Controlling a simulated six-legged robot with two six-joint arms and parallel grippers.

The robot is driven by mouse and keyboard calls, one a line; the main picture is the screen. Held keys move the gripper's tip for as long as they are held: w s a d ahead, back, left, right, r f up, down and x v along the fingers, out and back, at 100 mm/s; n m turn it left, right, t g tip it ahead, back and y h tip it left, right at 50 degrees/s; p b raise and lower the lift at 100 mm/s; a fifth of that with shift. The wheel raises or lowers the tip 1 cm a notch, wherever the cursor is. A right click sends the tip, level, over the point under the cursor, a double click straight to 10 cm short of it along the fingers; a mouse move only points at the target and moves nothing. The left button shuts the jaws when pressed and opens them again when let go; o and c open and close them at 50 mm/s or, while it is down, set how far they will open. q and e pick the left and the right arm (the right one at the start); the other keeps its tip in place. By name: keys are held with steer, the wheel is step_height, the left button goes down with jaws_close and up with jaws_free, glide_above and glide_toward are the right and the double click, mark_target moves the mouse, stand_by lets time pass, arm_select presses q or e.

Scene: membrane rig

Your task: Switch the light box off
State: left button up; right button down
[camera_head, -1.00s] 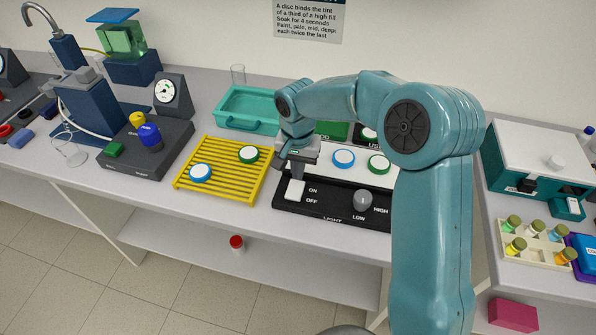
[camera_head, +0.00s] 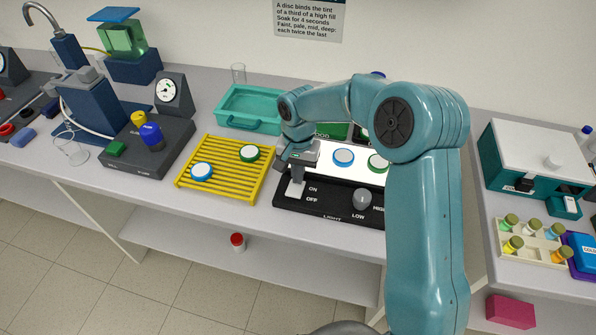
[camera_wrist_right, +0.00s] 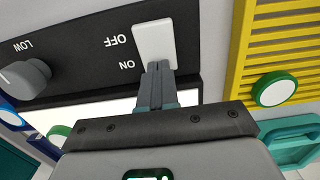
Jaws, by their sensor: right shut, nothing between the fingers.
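The light box (camera_head: 330,216) has a black front with a white rocker switch (camera_head: 296,188), marked ON at the far side and OFF at the near side. Its white top panel (camera_head: 327,170) looks bright. My right gripper (camera_head: 298,178) is shut and empty, pointing down at the switch. In the right wrist view the closed fingertips (camera_wrist_right: 158,68) are at the ON-side edge of the white switch (camera_wrist_right: 154,40). I cannot tell whether they touch it or which way the rocker is tilted. My left gripper is out of view.
A grey knob (camera_head: 362,198) stands on the same front, to the right. Blue- and green-rimmed discs lie on the panel. A yellow rack (camera_head: 222,188) with two discs is close on the left, and a teal tray (camera_head: 225,119) stands behind.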

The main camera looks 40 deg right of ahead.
steer(key=shift+s+a+r, duration=0.35)
steer(key=shift+s+a, duration=0.1)
steer(key=shift+a, duration=0.05)
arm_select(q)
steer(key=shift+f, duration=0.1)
arm_select(e)
steer(key=shift+r, duration=0.1)
steer(key=r+p, duration=0.3)
steer(key=r, duration=0.1)
steer(key=shift+w+d+r, duration=0.1)
steer(key=shift+w+d, duration=0.05)
steer(key=shift+d, duration=0.15)
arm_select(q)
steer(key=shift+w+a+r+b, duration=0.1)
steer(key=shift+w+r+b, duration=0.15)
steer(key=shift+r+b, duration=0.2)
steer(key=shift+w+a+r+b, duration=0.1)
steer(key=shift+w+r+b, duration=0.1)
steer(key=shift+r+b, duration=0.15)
arm_select(e)
step_height(320, 180, up, 9)
steer(key=w+d, duration=0.1)
steer(key=shift+w+d+r, duration=0.2)
steer(key=shift+d, duration=0.05)
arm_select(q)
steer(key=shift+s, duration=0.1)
